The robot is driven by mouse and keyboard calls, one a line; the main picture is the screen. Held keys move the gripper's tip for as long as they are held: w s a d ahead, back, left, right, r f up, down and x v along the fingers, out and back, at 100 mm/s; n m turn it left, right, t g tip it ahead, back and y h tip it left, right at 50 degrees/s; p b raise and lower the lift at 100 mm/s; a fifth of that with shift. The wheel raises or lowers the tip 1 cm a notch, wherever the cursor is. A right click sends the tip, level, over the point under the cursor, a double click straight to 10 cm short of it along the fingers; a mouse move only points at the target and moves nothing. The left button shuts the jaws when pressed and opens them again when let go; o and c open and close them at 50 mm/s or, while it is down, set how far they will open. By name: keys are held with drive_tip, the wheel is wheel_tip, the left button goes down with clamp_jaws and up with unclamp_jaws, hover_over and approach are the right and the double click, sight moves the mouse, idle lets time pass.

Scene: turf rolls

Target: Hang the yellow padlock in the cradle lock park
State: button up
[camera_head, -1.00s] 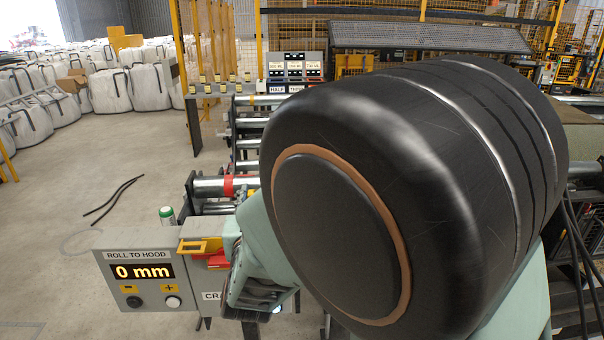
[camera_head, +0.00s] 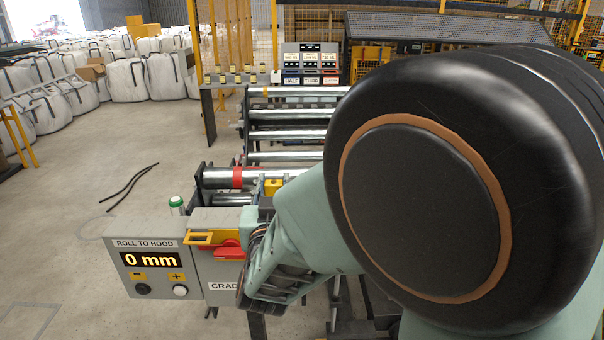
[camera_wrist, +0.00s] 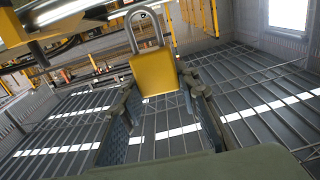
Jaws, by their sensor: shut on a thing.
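The yellow padlock (camera_wrist: 153,72) hangs between the fingers of my gripper (camera_wrist: 162,88) in the wrist view, its steel shackle pointing up and its body tilted a little. My gripper is shut on its body. In the head view a small yellow block (camera_head: 272,187), which looks like the padlock, shows above my wrist, in front of the red-banded roller. The cradle panel (camera_head: 222,270), labelled "CRAD…", carries a yellow bracket (camera_head: 200,238) and a red handle (camera_head: 229,249). The padlock is apart from that bracket. I cannot tell which part is the lock park; my arm hides part of the panel.
A display box (camera_head: 150,268) reading "0 mm" stands left of the cradle panel. A green-capped post (camera_head: 177,205) rises behind it. Steel rollers (camera_head: 290,135) lie beyond. My large dark arm joint blocks the right side. The floor at left is open, with black cables (camera_head: 130,187).

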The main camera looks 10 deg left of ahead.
drive_tip(key=shift+f+b, duration=2.8)
drive_tip(key=shift+f, duration=0.15)
drive_tip(key=shift+b, duration=0.7)
drive_tip(key=shift+f+b, duration=2.55)
drive_tip(key=shift+b, duration=0.05)
drive_tip(key=o, duration=1.3)
drive_tip(key=v, duration=1.2)
